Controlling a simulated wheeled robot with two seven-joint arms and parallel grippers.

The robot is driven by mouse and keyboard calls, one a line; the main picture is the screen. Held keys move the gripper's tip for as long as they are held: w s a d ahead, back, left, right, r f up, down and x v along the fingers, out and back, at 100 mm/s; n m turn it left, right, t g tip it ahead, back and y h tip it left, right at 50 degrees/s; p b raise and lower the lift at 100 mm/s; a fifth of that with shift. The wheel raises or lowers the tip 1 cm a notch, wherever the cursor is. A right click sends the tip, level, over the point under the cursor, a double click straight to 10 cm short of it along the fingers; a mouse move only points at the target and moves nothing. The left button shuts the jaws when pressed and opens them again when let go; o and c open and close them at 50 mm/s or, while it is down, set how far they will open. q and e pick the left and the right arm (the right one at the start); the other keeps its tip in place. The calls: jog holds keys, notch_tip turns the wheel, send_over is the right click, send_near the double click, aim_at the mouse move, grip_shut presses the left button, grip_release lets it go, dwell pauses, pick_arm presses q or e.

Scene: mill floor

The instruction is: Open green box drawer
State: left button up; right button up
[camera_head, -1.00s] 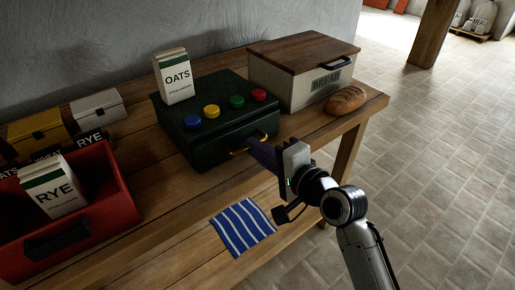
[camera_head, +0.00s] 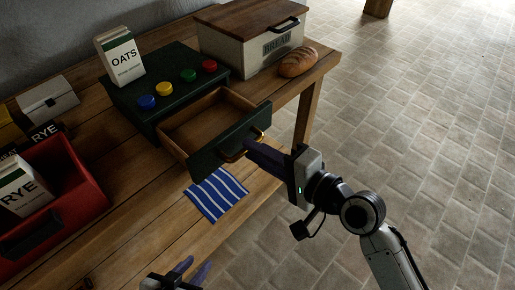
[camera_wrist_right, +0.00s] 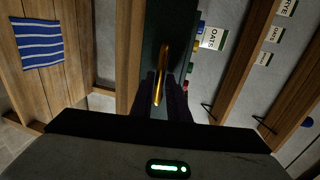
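The green box (camera_head: 180,77) stands on the wooden table with round blue, yellow, green and red knobs on top. Its drawer (camera_head: 212,121) is pulled well out, with an empty-looking wooden inside and a dark green front. My right gripper (camera_head: 250,146) is at the drawer front, its fingers shut on the brass handle (camera_head: 232,154). In the right wrist view, the handle (camera_wrist_right: 161,75) lies between the two dark fingers. My left gripper (camera_head: 191,269) shows at the bottom edge of the head view, its fingers apart and empty.
An oats carton (camera_head: 121,58) stands on the green box. A bread box (camera_head: 252,45) and a loaf (camera_head: 298,62) are to the right. A red bin (camera_head: 85,195) with a rye carton (camera_head: 22,187) is left. A striped cloth (camera_head: 215,195) lies below the drawer.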

jog(key=shift+o, duration=1.3)
jog(key=v, duration=1)
jog(key=shift+b, duration=0.35)
jog(key=shift+s+d, duration=0.1)
jog(key=shift+d, duration=0.05)
jog(key=s+d+f+n+h, duration=0.3)
jog(key=f, duration=0.6)
jog(key=s+d+f+n+g+h, duration=0.1)
jog(key=s+d+f+n+h, duration=0.2)
jog(key=f, duration=0.7)
jog(key=s+d+f+n+h, duration=0.3)
jog(key=s+d+f+n, duration=0.1)
jog(key=f, duration=0.6)
jog(key=shift+s+d+g+h, duration=0.3)
jog(key=shift+s+d, duration=0.25)
